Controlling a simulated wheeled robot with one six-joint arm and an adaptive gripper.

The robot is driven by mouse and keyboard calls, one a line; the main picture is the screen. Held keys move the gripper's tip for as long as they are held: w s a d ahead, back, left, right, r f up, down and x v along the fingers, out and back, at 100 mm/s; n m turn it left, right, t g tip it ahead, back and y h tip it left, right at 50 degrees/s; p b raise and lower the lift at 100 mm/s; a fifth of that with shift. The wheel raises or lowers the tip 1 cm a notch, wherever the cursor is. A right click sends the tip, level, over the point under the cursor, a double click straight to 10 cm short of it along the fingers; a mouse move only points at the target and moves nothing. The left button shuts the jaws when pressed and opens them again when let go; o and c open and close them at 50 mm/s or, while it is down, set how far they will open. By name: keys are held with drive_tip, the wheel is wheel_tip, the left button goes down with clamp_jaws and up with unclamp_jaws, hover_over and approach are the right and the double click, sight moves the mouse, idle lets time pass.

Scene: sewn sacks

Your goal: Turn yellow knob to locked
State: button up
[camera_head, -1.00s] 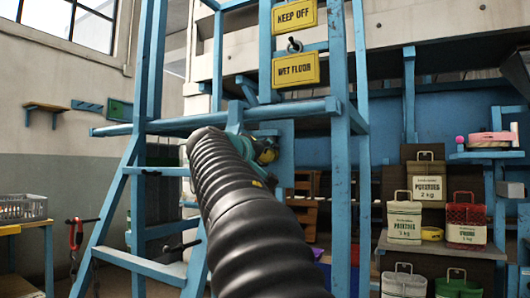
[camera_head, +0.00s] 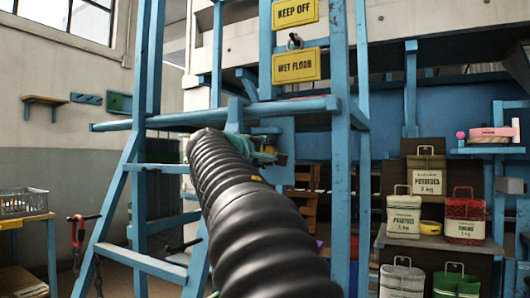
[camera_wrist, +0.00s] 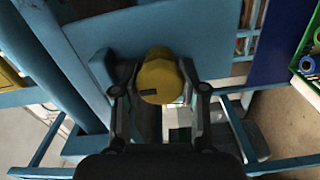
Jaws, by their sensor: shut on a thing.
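The yellow knob (camera_wrist: 160,78) is in the middle of the wrist view, a rounded yellow piece with a small dark mark on its face. It sits in front of a blue panel (camera_wrist: 150,35). My gripper (camera_wrist: 152,84) has one dark finger on each side of the knob and is shut on it. In the head view my gripper (camera_head: 264,157) is at the blue frame, below the signs, and my black ribbed arm covers much of that spot. The knob cannot be clearly made out there, and no lock marking is readable.
Blue frame posts and bars (camera_head: 340,150) stand close around my gripper. Two yellow signs, "KEEP OFF" (camera_head: 295,12) and "WET FLOOR" (camera_head: 297,67), hang above. Shelves with sacks (camera_head: 403,215) stand at the right. A grey basket (camera_head: 24,203) is on a table at the left.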

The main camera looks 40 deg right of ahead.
drive_tip(key=shift+r, duration=0.1)
drive_tip(key=o, duration=1.2)
drive_tip(key=shift+c, duration=0.2)
drive_tip(key=v, duration=1.2)
